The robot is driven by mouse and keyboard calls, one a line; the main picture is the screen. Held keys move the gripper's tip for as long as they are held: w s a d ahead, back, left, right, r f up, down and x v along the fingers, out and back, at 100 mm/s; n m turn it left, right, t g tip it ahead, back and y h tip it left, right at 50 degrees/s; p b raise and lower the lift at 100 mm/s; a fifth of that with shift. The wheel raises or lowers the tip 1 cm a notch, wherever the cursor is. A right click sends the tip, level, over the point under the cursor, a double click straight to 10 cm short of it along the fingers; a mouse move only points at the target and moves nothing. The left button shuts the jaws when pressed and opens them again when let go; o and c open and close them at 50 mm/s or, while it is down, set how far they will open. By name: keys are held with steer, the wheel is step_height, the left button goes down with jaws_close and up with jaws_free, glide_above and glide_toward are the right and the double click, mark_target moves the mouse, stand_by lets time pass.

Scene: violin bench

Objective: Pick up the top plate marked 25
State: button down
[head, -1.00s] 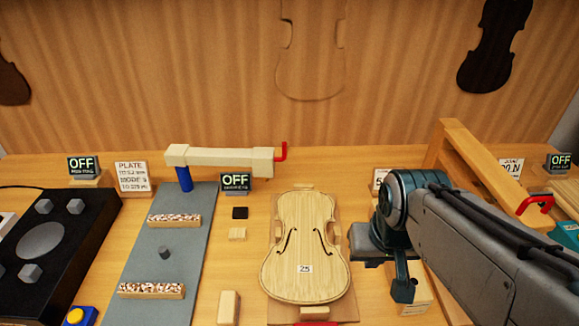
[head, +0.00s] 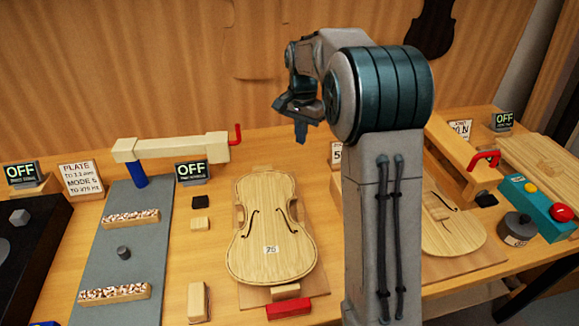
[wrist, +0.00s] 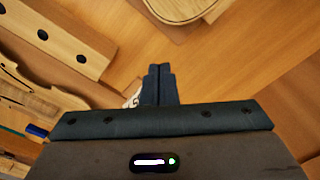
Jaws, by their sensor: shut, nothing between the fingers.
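The top plate (head: 272,240) is a pale violin-shaped plate with two dark f-holes. A small white label on it looks like 25, though the digits are blurred. It lies flat on a brown board (head: 308,215) between small wooden blocks. My gripper (head: 300,138) is raised in the air behind and above the plate's upper end, apart from it, fingers pointing down. In the wrist view my gripper's fingers (wrist: 159,72) are together with nothing between them. A pale rounded wooden edge (wrist: 185,10) shows at the top there; I cannot tell which piece it is.
A second violin plate (head: 452,235) lies at right under a wooden beam with a red handle (head: 484,159). A grey mat (head: 165,220) with two speckled bars lies left. A pale clamp arm (head: 170,148) stands behind it. A red block (head: 288,308) lies before the plate.

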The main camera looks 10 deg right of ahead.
mark_target(285, 175)
steer(key=shift+m, duration=0.8)
steer(key=w+f, duration=0.1)
steer(key=f, duration=0.3)
steer(key=w+f, duration=0.1)
steer(key=f, duration=0.4)
steer(key=w+f, duration=0.2)
steer(key=f, duration=0.2)
steer(key=shift+d+f+p, duration=0.25)
steer(key=shift+p, duration=0.05)
steer(key=shift+s+a+r, duration=0.15)
steer(key=shift+s+a, duration=0.55)
steer(key=shift+a, duration=0.25)
steer(key=shift+s+a+p, duration=0.3)
steer(key=shift+s+a, duration=0.1)
steer(key=shift+a, duration=0.1)
steer(key=shift+a, duration=0.1)
steer(key=shift+s+a+b, duration=0.5)
steer(key=shift+s+a, duration=0.3)
steer(key=shift+a, duration=0.2)
steer(key=shift+d, duration=0.1)
